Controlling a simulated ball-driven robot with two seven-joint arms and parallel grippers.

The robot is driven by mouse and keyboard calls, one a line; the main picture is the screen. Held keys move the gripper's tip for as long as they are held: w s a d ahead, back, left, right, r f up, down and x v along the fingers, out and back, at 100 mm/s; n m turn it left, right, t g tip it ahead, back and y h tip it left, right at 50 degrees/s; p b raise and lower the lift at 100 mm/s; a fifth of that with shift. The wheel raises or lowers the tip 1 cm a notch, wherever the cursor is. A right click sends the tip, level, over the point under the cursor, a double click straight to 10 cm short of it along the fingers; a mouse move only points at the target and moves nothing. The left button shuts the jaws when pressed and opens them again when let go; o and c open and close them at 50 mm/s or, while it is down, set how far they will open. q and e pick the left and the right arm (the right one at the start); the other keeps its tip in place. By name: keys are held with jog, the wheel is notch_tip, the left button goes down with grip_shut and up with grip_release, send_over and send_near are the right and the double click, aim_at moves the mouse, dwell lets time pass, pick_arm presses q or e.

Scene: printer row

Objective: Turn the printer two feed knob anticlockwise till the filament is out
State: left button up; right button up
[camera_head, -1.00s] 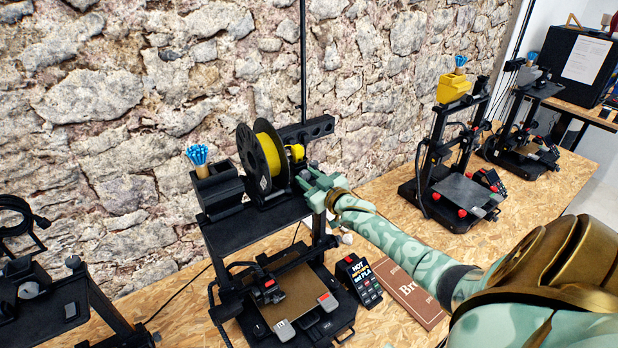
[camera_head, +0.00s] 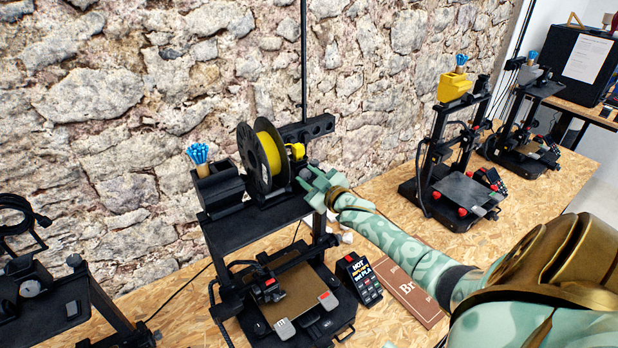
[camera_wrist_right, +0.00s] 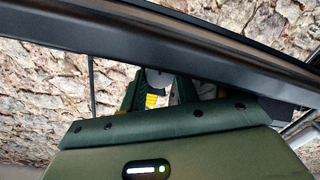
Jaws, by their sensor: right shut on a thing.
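The printer with the yellow spool (camera_head: 266,152) stands left of centre in the head view. Its black spool wound with yellow filament sits on the top frame, and a small yellow part (camera_head: 297,150) shows beside it. My right gripper (camera_head: 309,179) reaches in from the right and is shut on a small grey knob (camera_head: 305,172) at the right of the spool. The fingers cover most of the knob. In the right wrist view, the fingers (camera_wrist_right: 160,92) lie partly behind a dark bar, with grey and yellow bits between them. The filament end cannot be made out. My left gripper is out of view.
Another printer with a yellow top box (camera_head: 454,87) stands to the right, with a further one behind. A stone wall (camera_head: 130,110) is close behind.

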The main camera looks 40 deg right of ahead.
jog(key=o, duration=1)
jog(key=shift+c, duration=0.2)
jog(key=s+a+b, duration=0.1)
jog(key=s, duration=1.5)
jog(key=shift+s+r, duration=0.15)
jog(key=shift+r, duration=0.1)
jog(key=shift+a, duration=0.1)
